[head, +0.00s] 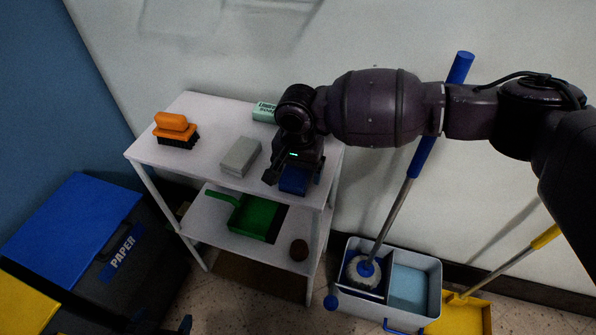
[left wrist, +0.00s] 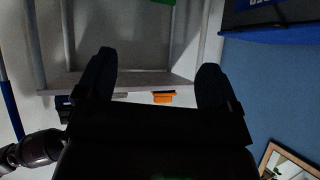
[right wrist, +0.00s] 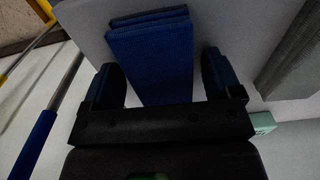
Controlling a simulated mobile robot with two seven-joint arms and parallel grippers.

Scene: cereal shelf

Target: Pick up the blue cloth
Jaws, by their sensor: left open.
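The folded blue cloth (head: 294,181) lies on the white shelf's top, near its right front edge. In the right wrist view the cloth (right wrist: 152,55) is a folded stack, reaching in between the fingers. My right gripper (head: 292,172) is over the cloth. Its fingers (right wrist: 162,80) are spread, one on each side of the cloth, with a visible gap to the right finger. My left gripper (left wrist: 153,80) is open and empty in its wrist view, with the shelf beyond it. Only a small part of it shows at the head view's bottom edge (head: 182,326).
The shelf top (head: 200,125) also bears an orange brush (head: 174,130), a grey block (head: 241,156) and a green box (head: 264,112). A green dustpan (head: 255,219) is on the lower shelf. A mop bucket (head: 415,282) stands right; bins (head: 75,225) stand left.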

